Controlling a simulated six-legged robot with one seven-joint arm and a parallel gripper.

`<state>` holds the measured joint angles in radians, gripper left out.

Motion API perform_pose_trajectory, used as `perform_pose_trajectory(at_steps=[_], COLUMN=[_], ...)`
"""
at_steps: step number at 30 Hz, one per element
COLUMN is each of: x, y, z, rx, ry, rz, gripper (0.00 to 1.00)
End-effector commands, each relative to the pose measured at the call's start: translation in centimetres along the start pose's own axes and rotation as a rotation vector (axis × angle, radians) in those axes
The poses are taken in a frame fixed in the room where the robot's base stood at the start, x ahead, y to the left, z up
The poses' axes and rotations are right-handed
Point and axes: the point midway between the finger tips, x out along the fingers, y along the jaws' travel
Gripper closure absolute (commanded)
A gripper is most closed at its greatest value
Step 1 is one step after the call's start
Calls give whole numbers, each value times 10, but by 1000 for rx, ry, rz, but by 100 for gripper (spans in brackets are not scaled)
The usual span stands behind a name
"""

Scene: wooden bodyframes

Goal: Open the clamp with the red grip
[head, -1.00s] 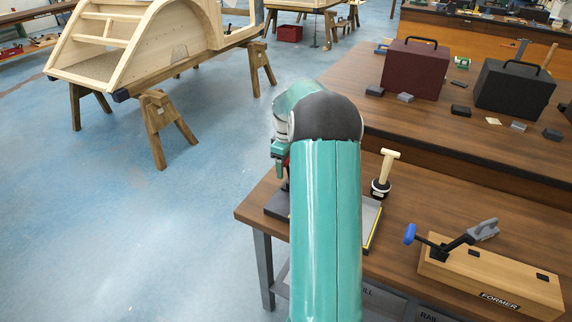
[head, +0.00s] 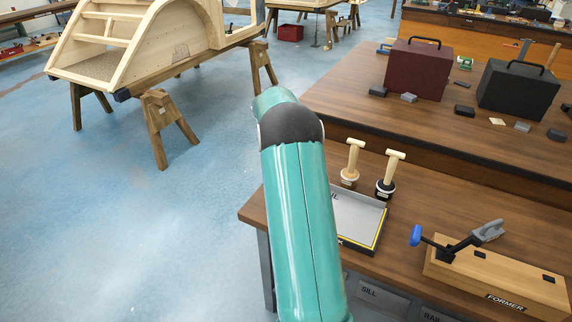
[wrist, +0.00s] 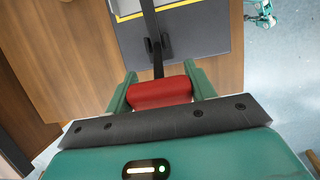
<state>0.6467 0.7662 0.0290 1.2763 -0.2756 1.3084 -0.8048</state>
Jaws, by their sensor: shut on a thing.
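The clamp's red grip (wrist: 162,93) lies crosswise between the green fingers of my gripper (wrist: 162,86) in the wrist view. The fingers are shut on it, one at each side. The clamp's dark lever (wrist: 150,22) runs up the picture from the grip, past a dark bracket (wrist: 166,46) above a grey plate. How far the lever is swung is hard to tell from this angle. In the head view my own arm hides the gripper and this clamp.
In the head view, a grey tray (head: 357,218) and two wooden-handled tools (head: 351,163) (head: 390,174) stand right of my arm. Open floor (head: 150,235) lies left.

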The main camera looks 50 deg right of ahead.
Motion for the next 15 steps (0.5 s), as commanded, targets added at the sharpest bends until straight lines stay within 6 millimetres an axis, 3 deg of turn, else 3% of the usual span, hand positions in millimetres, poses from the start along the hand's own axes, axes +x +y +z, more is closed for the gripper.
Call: perform_pose_trajectory(at_steps=[8,15], x=[9,18], y=[-1,-1], z=[-21,-32], rx=[-3,-2], ry=[-251,-238], rz=[3,2], gripper=[86,86])
